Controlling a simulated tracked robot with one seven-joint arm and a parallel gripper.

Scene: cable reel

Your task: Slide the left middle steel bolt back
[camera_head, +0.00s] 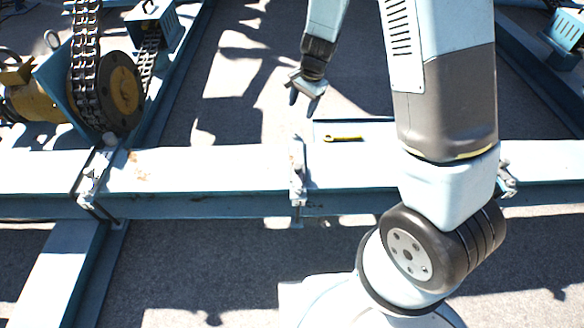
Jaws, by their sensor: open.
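Small steel fittings sit along the pale blue steel beam (210,172). One is the left steel fitting (92,178) where a lower beam meets it, one is the middle steel fitting (298,172), and one is the right steel fitting (507,182), partly hidden by my arm. They are too small to tell which one is the left middle bolt or how far any bolt is slid. My gripper (303,102) hangs above and behind the beam, near the middle fitting but apart from it. Its fingers point down, open, with nothing seen between them.
A yellow wrench (343,138) lies on a flat blue surface just behind the beam. A chain (85,70) runs over a yellow and black drum (122,92) at upper left. Blue rails run back on both sides. The concrete floor (240,75) between them is clear.

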